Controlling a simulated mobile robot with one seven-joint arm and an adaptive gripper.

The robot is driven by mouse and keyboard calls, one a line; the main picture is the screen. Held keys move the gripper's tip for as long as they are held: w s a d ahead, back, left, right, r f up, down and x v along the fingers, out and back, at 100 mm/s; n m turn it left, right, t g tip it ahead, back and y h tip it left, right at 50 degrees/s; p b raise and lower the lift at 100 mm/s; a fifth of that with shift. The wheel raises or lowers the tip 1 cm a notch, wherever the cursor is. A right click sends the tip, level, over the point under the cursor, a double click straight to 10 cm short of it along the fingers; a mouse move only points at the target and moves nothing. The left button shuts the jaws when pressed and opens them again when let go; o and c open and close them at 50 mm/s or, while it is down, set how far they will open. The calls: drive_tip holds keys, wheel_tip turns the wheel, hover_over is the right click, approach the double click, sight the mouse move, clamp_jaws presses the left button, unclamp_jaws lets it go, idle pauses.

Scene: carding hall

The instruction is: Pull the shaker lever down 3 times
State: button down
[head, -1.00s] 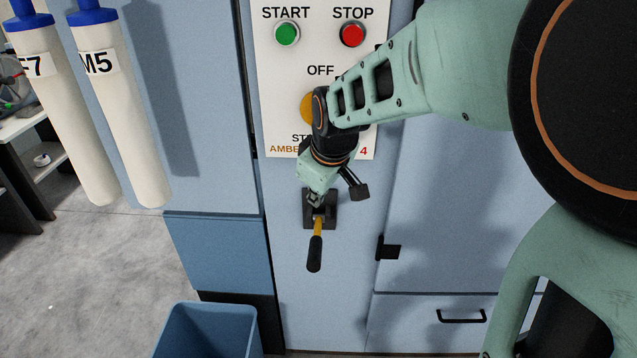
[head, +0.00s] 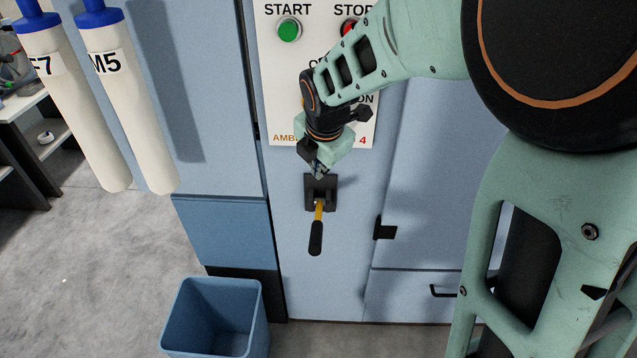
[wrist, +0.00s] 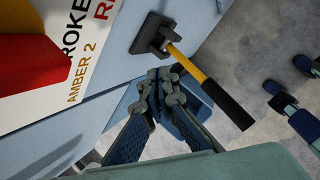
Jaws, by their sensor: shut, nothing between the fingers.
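The shaker lever (head: 317,228) has a yellow shaft and a black grip, and it comes out of a black bracket (head: 321,192) on the light blue machine front. In the head view its grip hangs downward below the bracket. The lever also shows in the wrist view (wrist: 212,86), with its bracket at the upper middle. My gripper (head: 319,174) is shut and empty, just above the bracket in the head view. In the wrist view the closed fingertips (wrist: 167,78) appear near the yellow shaft; I cannot tell whether they touch.
A white panel (head: 283,100) with a green START button (head: 289,30) and a red STOP button (head: 347,27) is above, partly hidden by my arm. A black latch (head: 385,229) juts out right of the lever. A blue bin (head: 215,318) stands lower left.

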idle(0.5)
drive_tip(key=b, duration=0.7)
hover_over(317, 214)
drive_tip(key=s, duration=0.2)
drive_tip(key=f, duration=0.7)
drive_tip(key=shift+w+d+f, duration=0.2)
drive_tip(key=shift+w+f, duration=0.05)
drive_tip(key=shift+f, duration=0.05)
drive_tip(key=shift+s+f+b, duration=0.2)
drive_tip(key=shift+f+b, duration=0.1)
drive_tip(key=shift+f, duration=0.1)
drive_tip(key=shift+s+f, duration=0.1)
drive_tip(key=shift+f, duration=0.15)
